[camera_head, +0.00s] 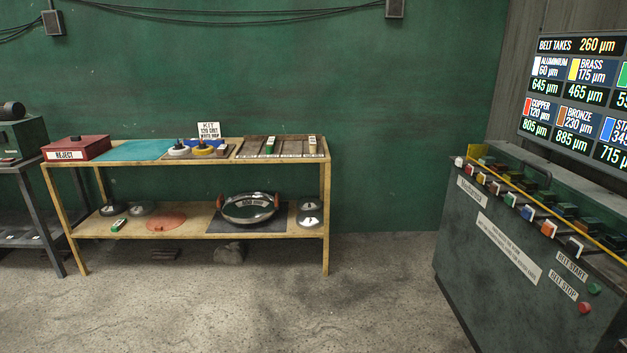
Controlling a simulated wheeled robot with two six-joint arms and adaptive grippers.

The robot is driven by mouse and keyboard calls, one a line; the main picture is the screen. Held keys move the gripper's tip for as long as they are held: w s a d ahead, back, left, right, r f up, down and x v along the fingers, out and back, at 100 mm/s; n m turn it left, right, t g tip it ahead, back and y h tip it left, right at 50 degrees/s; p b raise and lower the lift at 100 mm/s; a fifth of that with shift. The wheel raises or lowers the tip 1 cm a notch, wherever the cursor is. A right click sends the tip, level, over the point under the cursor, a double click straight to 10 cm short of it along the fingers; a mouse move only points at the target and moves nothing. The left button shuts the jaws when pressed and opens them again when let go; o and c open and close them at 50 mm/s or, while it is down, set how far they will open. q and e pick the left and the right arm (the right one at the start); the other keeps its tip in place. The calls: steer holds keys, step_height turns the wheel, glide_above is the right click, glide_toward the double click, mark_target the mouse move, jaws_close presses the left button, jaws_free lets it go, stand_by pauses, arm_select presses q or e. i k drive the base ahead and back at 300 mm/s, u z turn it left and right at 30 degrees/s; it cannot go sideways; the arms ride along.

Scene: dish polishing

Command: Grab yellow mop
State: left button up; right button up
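The yellow mop (202,149) is a round yellow disc with a dark knob on top. It sits on the top shelf of the wooden rack (128,163), below a small kit sign (208,131) that appears to read "120 grit white mop". A similar white mop (179,150) sits close on its left. Neither of my grippers shows in the head view, and the rack stands some distance away across the floor.
A red reject box (78,148) and teal cloth (129,150) lie left on the top shelf; a divided tray (283,147) lies right. A large metal dish (249,208) stands below. A control console (500,260) stands at right. The middle floor is clear.

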mark_target(202, 148)
steer(key=u, duration=0.1)
steer(key=i, duration=3.1)
steer(key=u, duration=0.5)
steer(key=i, duration=1.75)
steer(key=u, duration=0.2)
